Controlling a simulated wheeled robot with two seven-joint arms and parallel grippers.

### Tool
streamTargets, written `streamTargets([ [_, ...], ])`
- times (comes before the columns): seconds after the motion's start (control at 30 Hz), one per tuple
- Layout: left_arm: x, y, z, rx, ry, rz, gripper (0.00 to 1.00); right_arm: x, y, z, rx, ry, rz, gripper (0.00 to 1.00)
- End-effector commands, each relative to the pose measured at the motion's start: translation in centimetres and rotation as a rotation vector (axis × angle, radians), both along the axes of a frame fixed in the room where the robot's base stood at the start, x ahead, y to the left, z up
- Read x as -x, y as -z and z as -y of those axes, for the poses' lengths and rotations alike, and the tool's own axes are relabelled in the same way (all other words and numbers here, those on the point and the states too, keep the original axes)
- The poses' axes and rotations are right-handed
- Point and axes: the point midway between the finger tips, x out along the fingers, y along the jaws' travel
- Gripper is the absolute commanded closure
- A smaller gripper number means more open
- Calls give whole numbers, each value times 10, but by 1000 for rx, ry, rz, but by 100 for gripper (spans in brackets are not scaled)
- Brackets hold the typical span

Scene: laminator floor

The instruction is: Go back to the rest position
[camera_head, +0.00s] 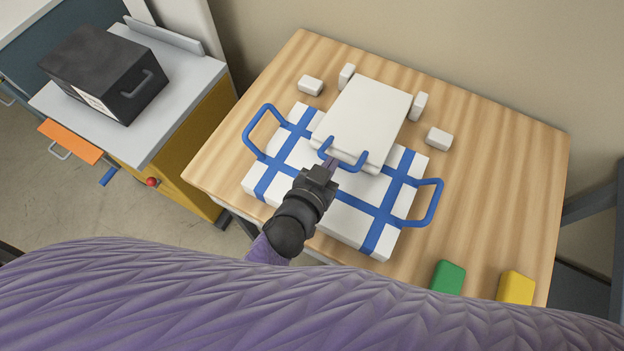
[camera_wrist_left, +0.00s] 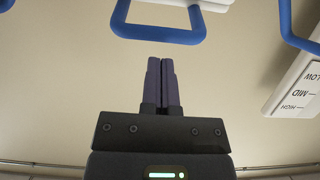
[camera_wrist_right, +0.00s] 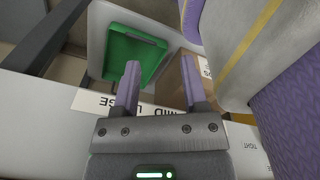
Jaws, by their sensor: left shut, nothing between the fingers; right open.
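My left gripper (camera_head: 331,164) reaches over the table, at the near edge of a white slab (camera_head: 368,112) with a blue handle (camera_head: 345,164). It is shut and empty. In the left wrist view its fingers (camera_wrist_left: 161,66) are together, and the blue handle (camera_wrist_left: 158,33) shows just beyond the tips. Whether they touch the handle I cannot tell. My right gripper (camera_wrist_right: 160,66) shows only in the right wrist view, open and empty, with a green tray (camera_wrist_right: 133,54) beyond its left finger.
A white block with blue straps (camera_head: 349,222) and side handles lies under the slab on the wooden table (camera_head: 500,170). Small white blocks (camera_head: 439,138) stand around it. Green (camera_head: 447,277) and yellow (camera_head: 516,288) pieces lie near the front right. A black box (camera_head: 105,72) stands on a side bench.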

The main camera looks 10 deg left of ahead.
Motion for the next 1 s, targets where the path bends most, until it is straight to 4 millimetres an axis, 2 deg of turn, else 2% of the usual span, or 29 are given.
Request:
streamTargets([
  [0.03,-2,-21,-2,-1,-1,0,100,-2,-22,0,0,0,4,45],
  [0.07,-3,-27,-3,-1,-1,-2,100,-2,-29,0,0,0,5,45],
  [0.1,13,-18,-7,-1,-1,-8,100,0,-22,0,1,0,2,45],
  [0.2,44,-16,-17,1,-1,-10,100,1,-20,0,1,0,0,45],
  [0.3,68,-17,-25,-1,-2,-8,100,0,-19,0,1,0,1,45],
  [0.4,84,-18,-30,0,-1,-6,100,-2,-19,0,0,1,4,45],
  [0.6,94,-20,-33,0,0,-3,100,-2,-19,0,-1,1,4,45],
  [0.67,94,-15,-34,-3,0,-12,100,-2,-17,-1,-2,1,4,45],
  [0.73,99,12,-36,-19,-3,-68,100,-1,-10,-1,-3,1,2,45],
  [0.77,103,33,-38,-31,-4,-112,100,-1,-5,-2,-3,2,2,45],
  [0.87,130,124,-54,-99,-14,-327,100,1,18,-2,-4,3,-3,45],
  [0.9,146,161,-64,-131,-20,-425,100,2,27,-2,-4,3,-5,45],
  [0.97,173,212,-80,-179,-31,-576,100,3,40,-2,-4,3,-8,45],
  [1.0,194,244,-93,-211,-40,-681,100,4,49,-2,-5,3,-11,45],
])
